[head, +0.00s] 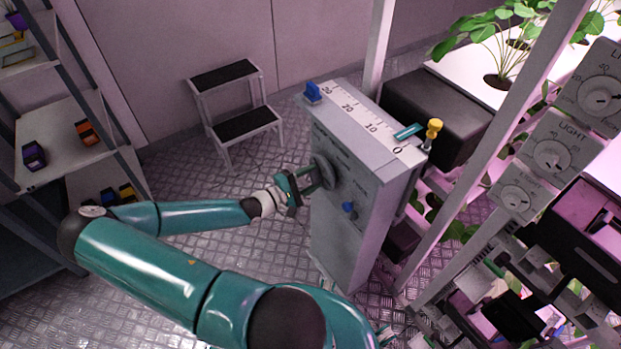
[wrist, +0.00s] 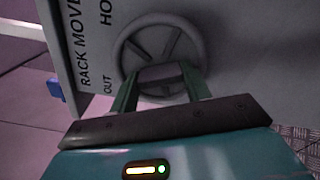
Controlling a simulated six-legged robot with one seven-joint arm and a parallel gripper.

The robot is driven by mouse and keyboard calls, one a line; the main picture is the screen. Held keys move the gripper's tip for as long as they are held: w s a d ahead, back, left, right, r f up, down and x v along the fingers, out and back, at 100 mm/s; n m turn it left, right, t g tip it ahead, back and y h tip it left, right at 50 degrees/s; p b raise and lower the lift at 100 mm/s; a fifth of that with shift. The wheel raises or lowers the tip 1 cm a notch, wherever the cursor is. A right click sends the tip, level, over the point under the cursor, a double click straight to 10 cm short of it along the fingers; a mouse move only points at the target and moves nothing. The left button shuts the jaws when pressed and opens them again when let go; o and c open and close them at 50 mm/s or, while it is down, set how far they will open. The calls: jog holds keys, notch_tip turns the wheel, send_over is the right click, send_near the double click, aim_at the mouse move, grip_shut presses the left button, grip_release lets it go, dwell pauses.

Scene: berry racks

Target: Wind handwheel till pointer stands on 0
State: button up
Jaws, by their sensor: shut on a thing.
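The grey handwheel (head: 323,172) is on the side face of a grey cabinet (head: 345,235). It also shows spoked in the wrist view (wrist: 160,20). My gripper (head: 306,183) is shut on the handwheel at its near side. In the wrist view its fingers (wrist: 161,84) overlap the lower part of the wheel and hide it. A white scale (head: 360,113) on the cabinet top carries numbers running down to 0 at the near right end. A teal marker (head: 409,131) lies by the scale between 10 and 0, closer to 0. I cannot tell its exact reading.
A blue block (head: 312,92) stands at the scale's far end, and a yellow-topped pin (head: 433,129) by the 0 end. A blue knob (head: 349,207) sticks out below the wheel. A step stool (head: 235,105) stands behind, shelves (head: 60,140) left, plant racks right.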

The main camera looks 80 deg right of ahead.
jog(key=o, duration=1)
jog(key=shift+c, duration=0.2)
jog(key=v, duration=1.4)
jog(key=shift+d, duration=0.1)
jog(key=shift+c, duration=0.4)
